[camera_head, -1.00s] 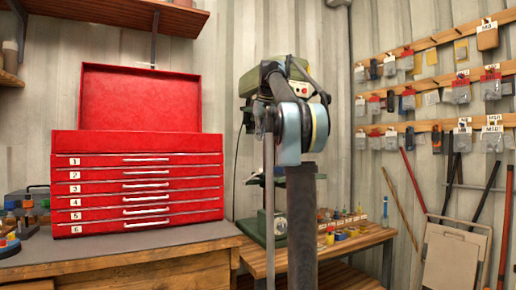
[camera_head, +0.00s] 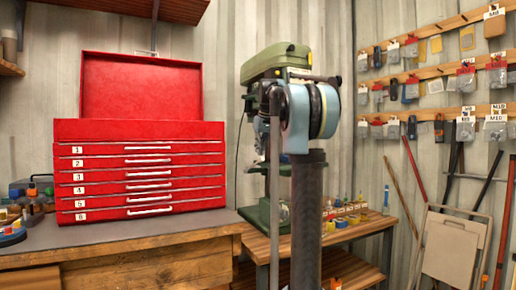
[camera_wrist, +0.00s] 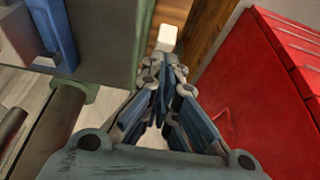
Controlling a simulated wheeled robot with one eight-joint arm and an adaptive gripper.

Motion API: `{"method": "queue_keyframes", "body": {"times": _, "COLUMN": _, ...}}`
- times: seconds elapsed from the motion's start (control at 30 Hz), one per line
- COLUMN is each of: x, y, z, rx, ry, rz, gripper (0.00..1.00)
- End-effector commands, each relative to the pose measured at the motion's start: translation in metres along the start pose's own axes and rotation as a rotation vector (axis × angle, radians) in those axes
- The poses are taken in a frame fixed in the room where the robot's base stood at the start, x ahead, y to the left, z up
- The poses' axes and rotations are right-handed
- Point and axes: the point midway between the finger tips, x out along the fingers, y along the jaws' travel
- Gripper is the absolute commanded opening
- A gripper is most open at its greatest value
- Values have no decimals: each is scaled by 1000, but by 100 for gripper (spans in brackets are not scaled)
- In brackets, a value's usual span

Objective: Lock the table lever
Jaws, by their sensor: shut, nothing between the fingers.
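The green drill press (camera_head: 277,62) stands behind my arm in the head view. Its small table (camera_head: 258,168) and base (camera_head: 255,216) show partly to the left of my arm. I cannot make out the table lever in either view. In the wrist view my gripper (camera_wrist: 164,66) is shut and empty, its fingers pointing away from the camera. A green-grey machine part (camera_wrist: 108,40) is to its left. A small white block (camera_wrist: 166,38) shows just beyond the fingertips; I cannot tell whether they touch. My gripper is hidden in the head view.
A red tool chest (camera_head: 140,175) with numbered drawers stands on the left bench (camera_head: 120,252). It also shows close on the right of the wrist view (camera_wrist: 255,100). Small bottles stand on the wooden bench (camera_head: 370,226). A folded chair (camera_head: 452,245) leans at right.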

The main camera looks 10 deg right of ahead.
Motion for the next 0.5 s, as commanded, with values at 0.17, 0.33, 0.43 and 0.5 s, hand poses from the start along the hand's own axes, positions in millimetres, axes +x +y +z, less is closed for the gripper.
{"method": "queue_keyframes", "body": {"times": 0.17, "x": 0, "y": 0, "z": 1, "rx": 0, "ry": 0, "rz": 0, "gripper": 0}}
{"method": "queue_keyframes", "body": {"times": 0.33, "x": 0, "y": 0, "z": 1, "rx": 0, "ry": 1, "rz": 0, "gripper": 0}}
{"method": "queue_keyframes", "body": {"times": 0.43, "x": 2, "y": 0, "z": 3, "rx": 1, "ry": 13, "rz": -1, "gripper": 0}}
{"method": "queue_keyframes", "body": {"times": 0.5, "x": 4, "y": 0, "z": 7, "rx": 1, "ry": 33, "rz": -1, "gripper": 0}}
